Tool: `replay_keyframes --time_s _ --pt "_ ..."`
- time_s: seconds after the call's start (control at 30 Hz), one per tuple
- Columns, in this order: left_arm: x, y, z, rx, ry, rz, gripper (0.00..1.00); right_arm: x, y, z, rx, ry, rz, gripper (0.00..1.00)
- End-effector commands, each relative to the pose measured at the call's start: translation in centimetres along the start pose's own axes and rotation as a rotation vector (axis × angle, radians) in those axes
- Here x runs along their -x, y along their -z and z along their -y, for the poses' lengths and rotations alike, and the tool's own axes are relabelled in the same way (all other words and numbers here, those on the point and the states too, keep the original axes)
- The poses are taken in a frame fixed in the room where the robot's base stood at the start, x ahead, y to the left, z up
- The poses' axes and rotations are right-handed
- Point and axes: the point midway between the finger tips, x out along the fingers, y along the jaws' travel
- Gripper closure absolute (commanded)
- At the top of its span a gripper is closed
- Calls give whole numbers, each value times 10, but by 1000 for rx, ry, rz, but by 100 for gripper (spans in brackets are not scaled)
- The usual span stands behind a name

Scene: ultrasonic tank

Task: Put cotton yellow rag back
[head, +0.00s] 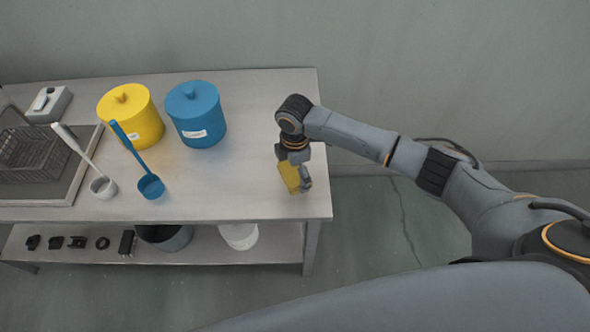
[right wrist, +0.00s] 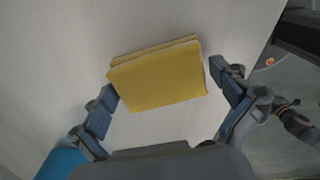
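The yellow rag (head: 288,176) is a folded, flat block at the right end of the metal table. In the right wrist view the rag (right wrist: 158,78) lies between the two fingers of my right gripper (right wrist: 165,82), over the pale tabletop. The fingers are spread wide, one beside each end of the rag, very close to its edges. I cannot tell whether they touch it. In the head view my right gripper (head: 300,178) points down at the rag and partly hides it. My left gripper is not in view.
A yellow lidded container (head: 131,117) and a blue one (head: 196,115) stand on the table (head: 240,185). A blue ladle (head: 151,186), a white ladle (head: 103,187) and a sink with a wire basket (head: 32,155) are at left. The lower shelf (head: 205,250) holds pots and small black parts.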

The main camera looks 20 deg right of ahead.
Motion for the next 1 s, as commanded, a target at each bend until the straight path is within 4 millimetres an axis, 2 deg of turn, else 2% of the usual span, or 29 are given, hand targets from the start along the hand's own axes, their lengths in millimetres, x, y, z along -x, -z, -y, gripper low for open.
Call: replay_keyframes --time_s 0.27,0.37,0.7,0.83,1.0 --pt "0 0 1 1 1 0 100 9 0 -1 -1 -2 -1 0" --pt "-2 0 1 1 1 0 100 25 0 -1 -1 -4 -2 0" --pt "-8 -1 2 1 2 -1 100 96 0 -1 0 -4 0 0" --pt "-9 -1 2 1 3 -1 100 114 0 -1 0 -2 -1 0" --pt "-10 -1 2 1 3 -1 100 123 0 0 0 1 0 0"
